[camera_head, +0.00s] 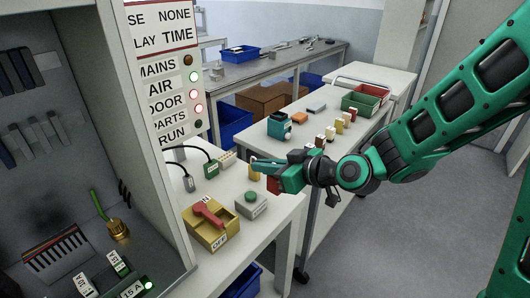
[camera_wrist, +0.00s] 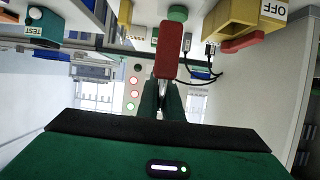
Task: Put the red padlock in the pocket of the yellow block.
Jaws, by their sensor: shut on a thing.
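My gripper (camera_head: 268,172) is shut on the red padlock (camera_head: 273,185). In the wrist view the padlock (camera_wrist: 170,52) stands out beyond my fingertips (camera_wrist: 166,92), with a bit of its metal shackle between them. The yellow block (camera_head: 211,231) sits on the near bench, left of and nearer than my gripper. It has a red lever (camera_head: 208,215) on top and an OFF label. In the wrist view the yellow block (camera_wrist: 231,20) is at the upper right. The padlock is apart from it, in the air.
A grey box with a green button (camera_head: 251,197) stands between the yellow block and my gripper. Black cables with plugs (camera_head: 211,169) lie behind. A grey cabinet (camera_head: 170,220) borders the bench at left. A teal device (camera_head: 279,125) and small blocks stand on the far table.

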